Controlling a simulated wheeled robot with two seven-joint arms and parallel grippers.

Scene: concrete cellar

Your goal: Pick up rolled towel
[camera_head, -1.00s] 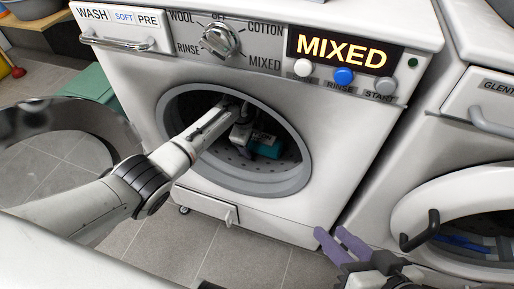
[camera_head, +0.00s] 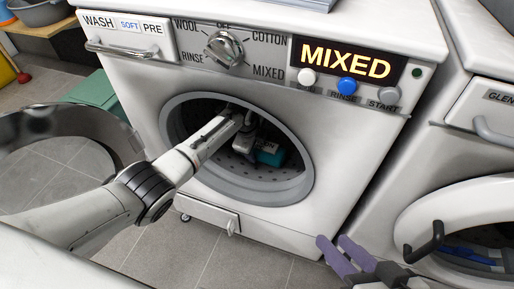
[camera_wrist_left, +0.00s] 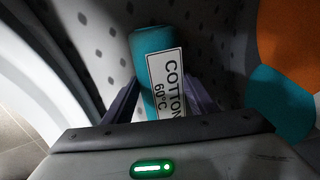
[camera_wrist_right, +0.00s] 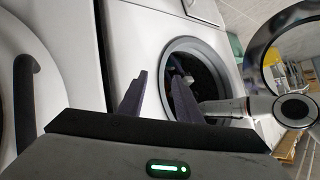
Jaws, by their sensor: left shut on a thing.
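The rolled towel (camera_head: 270,154) is teal and lies inside the dark drum of the left washing machine (camera_head: 330,135). In the left wrist view the towel (camera_wrist_left: 148,45) bears a white label reading COTTON 60°C. My left arm reaches through the round door opening. My left gripper (camera_wrist_left: 162,98) is shut on the towel, one finger on each side, against the perforated drum wall. In the head view this gripper is mostly dark and partly hidden. My right gripper (camera_head: 333,243) is outside, in front of the machines, with its purple fingers apart and empty.
The opening's grey rim (camera_head: 262,190) surrounds my left arm. The open door (camera_head: 65,150) stands at the left. A second machine (camera_head: 480,195), with blue cloth inside, is at right. Orange (camera_wrist_left: 285,40) and teal (camera_wrist_left: 280,105) surfaces show beside the towel. Tiled floor (camera_head: 150,255) in front is clear.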

